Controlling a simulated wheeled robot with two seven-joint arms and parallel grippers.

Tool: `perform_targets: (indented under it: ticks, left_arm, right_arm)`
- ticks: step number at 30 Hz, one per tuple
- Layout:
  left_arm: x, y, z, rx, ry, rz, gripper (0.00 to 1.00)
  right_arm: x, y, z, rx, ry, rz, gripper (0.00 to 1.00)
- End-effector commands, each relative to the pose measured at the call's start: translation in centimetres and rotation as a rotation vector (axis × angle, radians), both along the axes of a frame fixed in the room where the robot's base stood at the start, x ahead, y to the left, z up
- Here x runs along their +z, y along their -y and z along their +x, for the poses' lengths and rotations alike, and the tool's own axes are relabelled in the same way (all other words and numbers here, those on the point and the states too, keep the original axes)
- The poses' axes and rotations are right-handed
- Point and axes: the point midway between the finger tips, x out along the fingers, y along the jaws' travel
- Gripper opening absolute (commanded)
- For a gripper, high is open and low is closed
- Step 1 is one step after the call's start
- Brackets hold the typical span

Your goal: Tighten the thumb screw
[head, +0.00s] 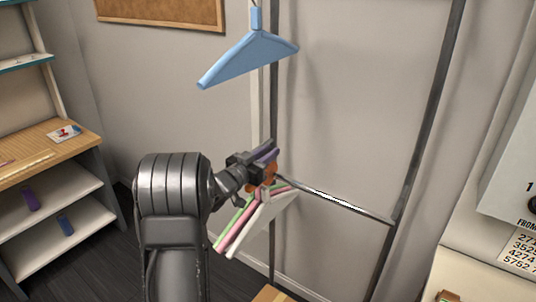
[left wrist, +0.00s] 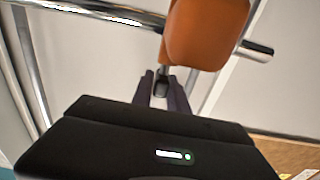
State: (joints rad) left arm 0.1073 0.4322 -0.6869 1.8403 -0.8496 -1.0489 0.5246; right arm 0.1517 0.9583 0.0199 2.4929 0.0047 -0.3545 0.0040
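My left gripper (head: 265,154) is at the rail's upright post, by an orange part (head: 271,173). In the left wrist view the orange part (left wrist: 205,32) is large and close, in front of a metal bar. A thin stem runs from beside it down to a small dark piece, seemingly the thumb screw (left wrist: 161,86). The two dark purple fingers (left wrist: 161,92) of my left gripper stand close together on either side of this piece and appear shut on it. The contact itself is small and shaded. My right gripper is in neither view.
A metal rail (head: 345,205) runs right from the post to a second upright. Green, pink and white hangers (head: 255,221) hang just below my gripper. A blue hanger (head: 250,58) hangs above. Shelves (head: 50,205) stand at left and a white box (head: 515,170) at right.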

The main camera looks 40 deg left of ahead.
Motion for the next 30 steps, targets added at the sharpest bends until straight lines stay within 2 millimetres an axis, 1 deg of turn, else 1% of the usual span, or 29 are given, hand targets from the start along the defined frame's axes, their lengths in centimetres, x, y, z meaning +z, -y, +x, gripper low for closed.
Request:
perform_targets:
  ticks: [1,6,14,17,20,27,30]
  left_arm:
    - [0.0,0.0,0.0,0.0,0.0,0.0,0.24]
    - [0.0,0.0,0.0,0.001,0.0,0.0,0.38]
    - [0.0,0.0,-0.1,0.001,0.0,-0.001,0.38]
    - [-0.1,-0.1,-0.6,0.003,0.0,-0.001,0.38]
    - [-0.1,-0.1,-1.6,0.003,0.001,-0.002,0.38]
    - [-0.1,-0.1,-5.6,0.003,0.003,-0.002,0.38]
    - [-0.1,0.0,-6.9,0.002,0.001,-0.002,0.38]
  right_arm:
    - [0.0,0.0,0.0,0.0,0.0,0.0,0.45]
    - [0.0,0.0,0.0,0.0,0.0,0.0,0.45]
    - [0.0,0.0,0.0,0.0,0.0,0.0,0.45]
    - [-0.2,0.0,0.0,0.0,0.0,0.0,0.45]
    - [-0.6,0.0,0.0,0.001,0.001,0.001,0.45]
    - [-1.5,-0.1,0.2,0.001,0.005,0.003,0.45]
    - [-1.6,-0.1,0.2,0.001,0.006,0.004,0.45]
